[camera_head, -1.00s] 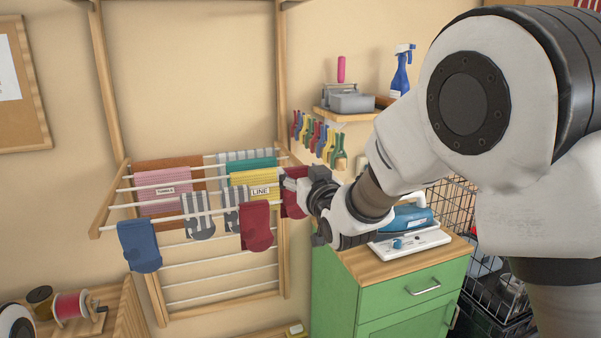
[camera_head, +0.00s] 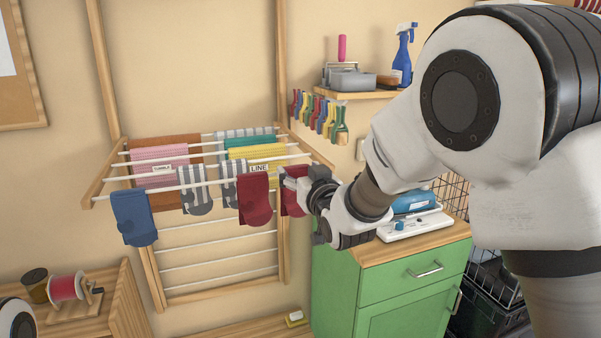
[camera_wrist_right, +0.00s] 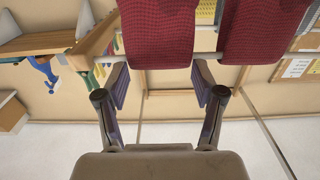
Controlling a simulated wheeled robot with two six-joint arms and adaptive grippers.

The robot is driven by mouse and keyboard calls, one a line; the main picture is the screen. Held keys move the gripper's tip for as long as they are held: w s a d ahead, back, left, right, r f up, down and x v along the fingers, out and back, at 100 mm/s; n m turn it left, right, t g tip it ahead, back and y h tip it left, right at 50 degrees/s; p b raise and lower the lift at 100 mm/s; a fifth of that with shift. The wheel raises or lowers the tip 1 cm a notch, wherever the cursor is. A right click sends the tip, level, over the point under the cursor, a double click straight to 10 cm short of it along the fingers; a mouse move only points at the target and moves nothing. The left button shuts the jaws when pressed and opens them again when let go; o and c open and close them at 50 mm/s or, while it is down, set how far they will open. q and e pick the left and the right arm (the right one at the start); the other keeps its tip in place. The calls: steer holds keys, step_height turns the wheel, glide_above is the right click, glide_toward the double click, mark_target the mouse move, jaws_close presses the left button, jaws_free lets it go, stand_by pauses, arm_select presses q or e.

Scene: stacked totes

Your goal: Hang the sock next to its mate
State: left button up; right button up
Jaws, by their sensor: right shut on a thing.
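My right gripper (camera_head: 300,187) is shut on a dark red sock (camera_head: 291,204) at the right end of the drying rack's front rail (camera_head: 222,182). This sock also shows beyond the fingers in the right wrist view (camera_wrist_right: 157,32). The matching dark red sock (camera_head: 256,203) hangs on the front rail just left of it, and it also shows in the right wrist view (camera_wrist_right: 262,32). A narrow gap separates the two. The held sock overlaps the rail; I cannot tell whether the rail bears it. My left gripper is not in view.
Pink (camera_head: 158,168) and yellow (camera_head: 258,153) cloths hang behind. A green cabinet (camera_head: 400,285) and a wall shelf (camera_head: 360,94) stand to the right, near my arm.

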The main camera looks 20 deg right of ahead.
steer(key=o, duration=1)
